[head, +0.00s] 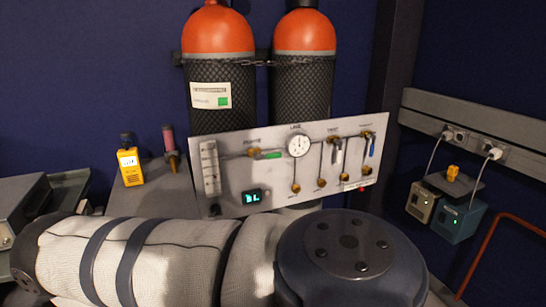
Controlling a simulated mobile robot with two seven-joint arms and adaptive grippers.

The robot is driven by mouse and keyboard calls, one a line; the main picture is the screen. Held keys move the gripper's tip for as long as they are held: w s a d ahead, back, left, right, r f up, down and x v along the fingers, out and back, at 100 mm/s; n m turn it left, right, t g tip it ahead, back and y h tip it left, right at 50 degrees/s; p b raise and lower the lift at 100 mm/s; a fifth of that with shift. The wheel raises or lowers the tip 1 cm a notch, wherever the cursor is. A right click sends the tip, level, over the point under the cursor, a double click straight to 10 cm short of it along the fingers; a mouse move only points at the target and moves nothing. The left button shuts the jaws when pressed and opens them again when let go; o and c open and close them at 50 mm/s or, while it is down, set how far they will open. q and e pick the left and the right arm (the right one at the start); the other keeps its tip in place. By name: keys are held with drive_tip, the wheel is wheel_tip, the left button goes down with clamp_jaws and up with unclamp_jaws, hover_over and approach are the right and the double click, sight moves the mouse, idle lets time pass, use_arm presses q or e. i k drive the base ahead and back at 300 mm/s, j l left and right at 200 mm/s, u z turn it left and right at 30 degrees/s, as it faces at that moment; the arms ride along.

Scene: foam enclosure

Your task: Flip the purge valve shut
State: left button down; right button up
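A light grey valve panel (228,172) stands in front of two gas cylinders. On it, a brass valve (254,152) at the upper left has a green handle (274,155) lying roughly level, pointing right. At the upper right, a valve with a grey lever (338,151) and one with a blue lever (372,147) have their levers hanging down. Small labels sit above the valves but are too small to read surely, so I cannot tell which is the purge valve. Neither of my grippers is in view.
A pressure gauge (299,145), flow tube (210,168) and lit display (252,197) are on the panel. Orange-topped cylinders (218,35) (304,35) are chained behind. A yellow meter (130,166) stands left. Two plugged-in boxes (424,202) (458,220) are right. My padded arm (180,262) crosses the foreground.

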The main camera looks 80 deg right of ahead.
sight(258, 157)
drive_tip(key=z, duration=2.55)
